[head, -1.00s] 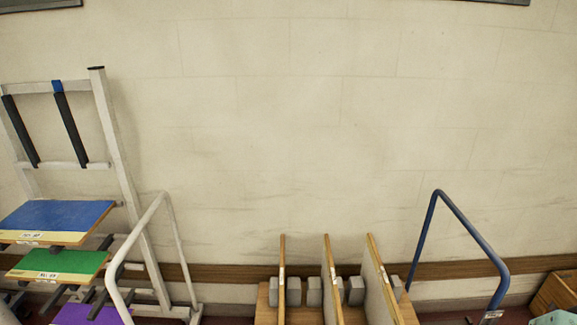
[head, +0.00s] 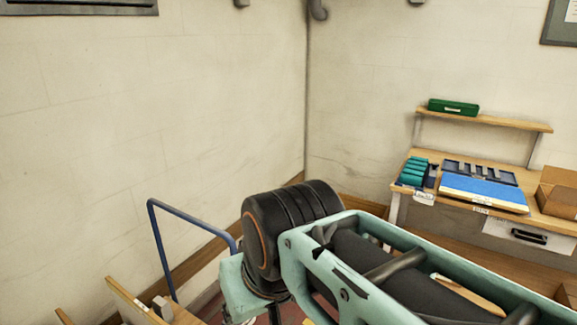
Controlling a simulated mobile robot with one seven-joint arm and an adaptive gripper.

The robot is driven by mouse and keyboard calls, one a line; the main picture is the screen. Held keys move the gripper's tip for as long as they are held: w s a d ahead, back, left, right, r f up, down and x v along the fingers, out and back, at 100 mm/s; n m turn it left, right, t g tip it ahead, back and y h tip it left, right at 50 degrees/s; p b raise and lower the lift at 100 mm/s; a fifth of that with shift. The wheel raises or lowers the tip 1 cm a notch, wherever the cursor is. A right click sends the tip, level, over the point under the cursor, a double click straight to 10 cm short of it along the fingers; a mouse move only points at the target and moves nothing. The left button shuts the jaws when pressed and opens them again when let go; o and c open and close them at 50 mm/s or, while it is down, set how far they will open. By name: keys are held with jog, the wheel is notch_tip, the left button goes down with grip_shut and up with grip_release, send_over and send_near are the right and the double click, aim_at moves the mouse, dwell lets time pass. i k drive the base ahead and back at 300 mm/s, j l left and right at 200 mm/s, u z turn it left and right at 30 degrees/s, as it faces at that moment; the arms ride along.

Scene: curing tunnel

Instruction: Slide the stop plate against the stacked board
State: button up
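A blue board (head: 482,190) with a pale front edge and small labels lies flat on the wooden bench at right. Whether it is the stacked board I cannot tell. I cannot pick out a stop plate for certain. My arm, with teal links and a black joint, crosses the lower middle and right of the view and hides part of the floor and bench front. My gripper is not in view.
A green box (head: 453,107) sits on the shelf. A brown box (head: 560,193) stands at right. A blue rail (head: 160,245) and upright panels (head: 138,299) stand lower left.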

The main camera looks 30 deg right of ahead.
aim_at(432, 174)
jog(key=i+l+z, duration=0.1)
jog(key=l, duration=0.5)
jog(key=i+l+z, duration=0.1)
jog(key=i+l, duration=0.25)
jog(key=l, duration=0.2)
jog(key=i+l+z, duration=0.15)
jog(key=l, duration=0.4)
jog(key=i+l+z, duration=0.1)
jog(key=i+l, duration=0.3)
jog(key=i+l+z, duration=0.1)
jog(key=i+l, duration=0.2)
jog(key=l, duration=0.3)
jog(key=i+l+z, duration=0.1)
jog(key=i+l, duration=0.2)
jog(key=l, duration=0.15)
jog(key=i+l+z, duration=0.2)
jog(key=i+l, duration=0.15)
jog(key=i, duration=0.3)
jog(key=i+j+z, duration=0.1)
jog(key=j, duration=0.3)
jog(key=l, duration=0.75)
jog(key=k+u, duration=0.05)
